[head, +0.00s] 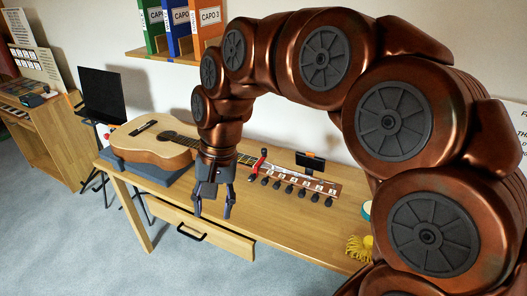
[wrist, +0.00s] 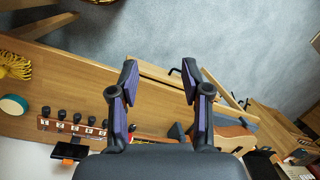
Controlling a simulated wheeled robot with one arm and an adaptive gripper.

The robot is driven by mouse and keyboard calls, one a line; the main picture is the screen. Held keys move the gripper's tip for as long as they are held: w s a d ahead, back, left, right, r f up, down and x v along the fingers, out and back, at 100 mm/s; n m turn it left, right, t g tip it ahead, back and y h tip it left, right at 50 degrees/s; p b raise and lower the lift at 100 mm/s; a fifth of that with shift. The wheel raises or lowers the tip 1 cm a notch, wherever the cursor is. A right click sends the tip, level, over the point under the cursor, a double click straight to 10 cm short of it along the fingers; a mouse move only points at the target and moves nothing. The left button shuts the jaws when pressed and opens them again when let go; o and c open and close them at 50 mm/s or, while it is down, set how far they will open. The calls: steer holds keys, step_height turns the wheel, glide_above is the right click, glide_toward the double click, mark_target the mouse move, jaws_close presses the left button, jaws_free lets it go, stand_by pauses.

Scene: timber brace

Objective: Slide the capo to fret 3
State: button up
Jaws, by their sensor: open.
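The acoustic guitar (head: 152,150) lies on the wooden table, its pale body at the left on a grey support and its neck running right. The red capo (head: 257,166) stands out near the headstock end of the neck. The headstock (head: 315,186) carries several dark tuning pegs and pale numbered labels; it also shows in the wrist view (wrist: 82,130). My gripper (head: 213,209) is open and empty in front of the neck, left of the capo. In the wrist view its two fingers (wrist: 160,82) are spread apart over the table. The fret under the capo cannot be read.
A dark device with orange parts (head: 310,161) stands behind the headstock. A green-edged roll (head: 366,211) and a yellow coil (head: 359,247) lie at the table's right. A drawer (head: 190,225) is pulled out in front. Binders (head: 208,25) stand on a wall shelf.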

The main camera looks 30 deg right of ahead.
steer(key=w+d+r+m+t+y+b, duration=0.1)
steer(key=w+d+m, duration=0.15)
steer(key=w, duration=0.35)
steer(key=w+d+r+m+y, duration=0.1)
steer(key=w+m, duration=0.3)
steer(key=w, duration=0.3)
steer(key=m+t+h+b, duration=0.2)
steer(key=m+t, duration=0.1)
steer(key=m, duration=1.5)
glide_above(264, 149)
steer(key=s+d, duration=0.2)
steer(key=s, duration=0.1)
step_height(264, 149, down, 11)
steer(key=shift+n, duration=0.25)
steer(key=shift+w+a+p+x, duration=0.15)
steer(key=shift+p+x, duration=0.15)
steer(key=shift+x, duration=1.5)
steer(key=shift+w+a+p+x, duration=0.15)
steer(key=shift+p+x, duration=0.1)
steer(key=shift+x, duration=1.6)
steer(key=shift+r, duration=0.2)
jaws_close()
